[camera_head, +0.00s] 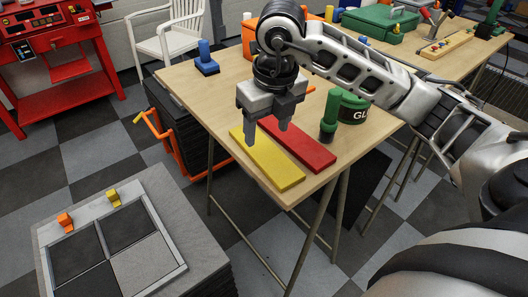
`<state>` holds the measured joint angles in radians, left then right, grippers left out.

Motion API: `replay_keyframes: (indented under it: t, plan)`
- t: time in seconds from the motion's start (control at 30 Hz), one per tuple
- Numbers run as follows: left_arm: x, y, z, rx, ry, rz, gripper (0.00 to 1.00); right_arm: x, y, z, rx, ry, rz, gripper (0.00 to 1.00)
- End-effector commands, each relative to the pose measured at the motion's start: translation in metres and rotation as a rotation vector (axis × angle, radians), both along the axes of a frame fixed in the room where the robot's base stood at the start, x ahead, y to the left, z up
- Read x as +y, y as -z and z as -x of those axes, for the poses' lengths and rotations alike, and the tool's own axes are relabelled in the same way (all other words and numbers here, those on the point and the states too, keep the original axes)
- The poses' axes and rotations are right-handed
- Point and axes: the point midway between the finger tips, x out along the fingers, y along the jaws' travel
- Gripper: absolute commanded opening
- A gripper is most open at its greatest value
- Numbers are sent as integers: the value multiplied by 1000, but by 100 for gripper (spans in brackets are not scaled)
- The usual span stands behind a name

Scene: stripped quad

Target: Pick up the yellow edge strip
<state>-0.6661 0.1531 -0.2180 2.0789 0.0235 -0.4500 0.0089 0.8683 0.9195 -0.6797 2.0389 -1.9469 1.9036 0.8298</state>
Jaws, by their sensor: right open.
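The yellow edge strip (270,163) lies flat on the wooden table near its front edge, slanting from upper left to lower right. A red strip (304,149) lies beside it on the right, roughly parallel. My right gripper (267,134) is open and empty and points down over the far end of the yellow strip. One finger shows in front of the yellow strip and the other in front of the red strip. I cannot tell the exact height of the fingertips above the strips. My left gripper does not show.
A green-handled tool (329,116) and a green tub (352,108) stand right of the strips on the table (210,105). A blue-handled block (206,60) stands at the far left corner. A low platform (205,236) with tiles is at the lower left.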

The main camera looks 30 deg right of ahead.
Motion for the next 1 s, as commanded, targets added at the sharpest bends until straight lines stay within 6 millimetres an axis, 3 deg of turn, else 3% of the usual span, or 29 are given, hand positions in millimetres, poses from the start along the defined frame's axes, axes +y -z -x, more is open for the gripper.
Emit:
replay_keyframes:
  t: [0.33,0.63,0.67,0.77,1.0]
  plan:
    - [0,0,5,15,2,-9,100,1,45,-5,4,1,-1,60]
    - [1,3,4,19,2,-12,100,1,52,-6,1,-1,-1,60]
    - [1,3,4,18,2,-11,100,1,52,-6,1,-1,-1,57]
    - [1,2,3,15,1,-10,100,1,52,-6,1,-1,-1,29]
    - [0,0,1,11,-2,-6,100,1,51,-6,-1,0,-1,28]
